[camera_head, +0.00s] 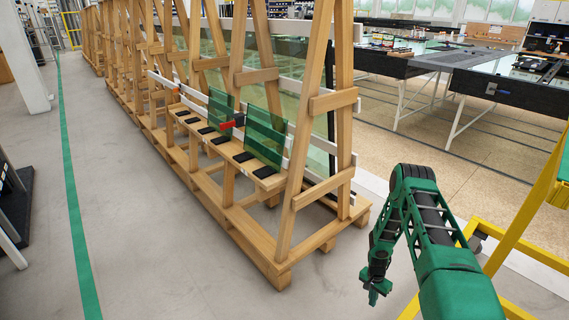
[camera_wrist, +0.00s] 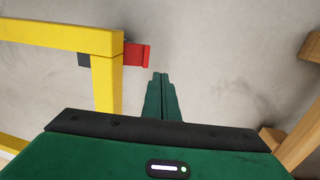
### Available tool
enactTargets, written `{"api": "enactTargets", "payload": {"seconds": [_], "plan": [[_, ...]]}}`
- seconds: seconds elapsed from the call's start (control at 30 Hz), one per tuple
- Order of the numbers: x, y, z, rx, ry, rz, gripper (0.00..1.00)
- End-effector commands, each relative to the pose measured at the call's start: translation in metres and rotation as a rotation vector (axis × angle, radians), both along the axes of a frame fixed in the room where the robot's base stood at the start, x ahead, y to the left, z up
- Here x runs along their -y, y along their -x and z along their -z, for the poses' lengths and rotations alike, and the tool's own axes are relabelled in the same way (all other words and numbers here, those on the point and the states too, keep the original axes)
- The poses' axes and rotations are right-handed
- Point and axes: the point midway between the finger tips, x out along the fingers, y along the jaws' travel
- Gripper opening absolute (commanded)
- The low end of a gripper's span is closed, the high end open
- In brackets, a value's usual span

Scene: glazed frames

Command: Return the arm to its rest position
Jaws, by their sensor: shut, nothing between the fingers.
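My green arm reaches out from the lower right of the head view and bends down at its far end. My gripper (camera_head: 373,292) hangs there above the bare floor, to the right of the wooden rack (camera_head: 265,240). In the wrist view my gripper (camera_wrist: 161,82) points at the grey floor, with its two green fingers together and nothing between them.
A yellow metal frame (camera_head: 527,215) stands close on the right; in the wrist view the yellow frame (camera_wrist: 106,85) carries a red part (camera_wrist: 136,54). The rack holds green glass panes (camera_head: 264,138). Open floor (camera_head: 150,200) lies left of the rack.

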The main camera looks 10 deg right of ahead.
Motion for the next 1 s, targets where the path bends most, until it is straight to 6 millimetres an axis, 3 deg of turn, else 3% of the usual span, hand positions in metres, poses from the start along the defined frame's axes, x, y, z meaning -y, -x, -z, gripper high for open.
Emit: {"api": "enactTargets", "payload": {"seconds": [0.17, 0.4, 0.57, 0.77, 1.0], "plan": [[0.009, -0.014, -0.036, 0.003, 0.01, -0.025, 0.0], [0.025, -0.035, -0.139, -0.001, 0.031, -0.094, 0.0], [0.031, -0.039, -0.209, -0.005, 0.042, -0.136, 0.0], [0.034, -0.033, -0.295, -0.01, 0.053, -0.181, 0.0], [0.029, -0.01, -0.39, -0.012, 0.059, -0.231, 0.0]]}}
